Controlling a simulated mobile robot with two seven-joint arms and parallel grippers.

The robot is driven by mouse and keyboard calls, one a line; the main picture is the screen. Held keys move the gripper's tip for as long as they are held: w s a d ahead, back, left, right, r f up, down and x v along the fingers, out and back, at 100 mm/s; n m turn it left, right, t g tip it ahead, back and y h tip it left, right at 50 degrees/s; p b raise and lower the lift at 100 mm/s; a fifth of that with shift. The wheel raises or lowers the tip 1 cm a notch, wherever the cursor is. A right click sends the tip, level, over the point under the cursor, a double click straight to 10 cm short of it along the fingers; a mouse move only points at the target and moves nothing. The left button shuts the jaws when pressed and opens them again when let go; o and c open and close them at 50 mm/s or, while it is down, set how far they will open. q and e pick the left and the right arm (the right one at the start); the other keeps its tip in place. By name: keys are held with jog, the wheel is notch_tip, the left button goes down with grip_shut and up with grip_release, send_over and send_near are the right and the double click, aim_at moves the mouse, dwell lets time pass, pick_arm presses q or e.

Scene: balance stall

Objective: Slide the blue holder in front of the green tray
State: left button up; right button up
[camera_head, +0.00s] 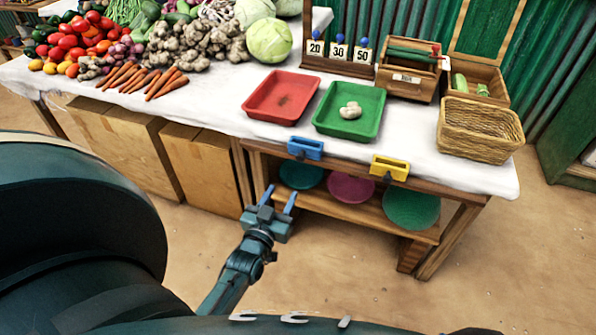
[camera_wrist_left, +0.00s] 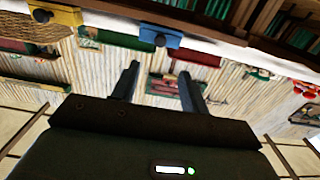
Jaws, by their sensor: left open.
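The blue holder (camera_head: 305,149) sits on the table's front edge, in front of the gap between the red tray (camera_head: 262,113) and the green tray (camera_head: 326,127). A dark knob sticks out from its front. The green tray holds a few pale lumps. My left gripper (camera_head: 279,196) is open and empty, in front of the table edge, below and slightly left of the blue holder, apart from it. In the left wrist view the scene looks upside down; the blue holder (camera_wrist_left: 160,36) shows beyond the open fingers (camera_wrist_left: 159,70). My right gripper is not in view.
A yellow holder (camera_head: 390,168) sits on the same edge to the right. A wicker basket (camera_head: 478,130) stands at the table's right end. Number cards (camera_head: 338,52) and wooden boxes (camera_head: 408,75) stand behind the trays. Coloured bowls (camera_head: 350,187) lie on the shelf below.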

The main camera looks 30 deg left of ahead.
pick_arm(q)
jog(key=b, duration=0.5)
send_near(299, 159)
jog(key=x, duration=0.5)
jog(key=shift+w+f, duration=0.15)
jog(key=shift+f, duration=0.05)
jog(key=shift+b+x, duration=0.75)
jog(key=shift+x, duration=0.25)
jog(key=shift+w+a+r, duration=0.1)
jog(key=shift+w+r, duration=0.1)
jog(key=shift+w, duration=0.25)
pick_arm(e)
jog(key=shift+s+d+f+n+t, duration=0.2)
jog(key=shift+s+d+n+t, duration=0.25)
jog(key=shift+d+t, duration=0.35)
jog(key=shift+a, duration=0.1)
pick_arm(q)
grip_shut()
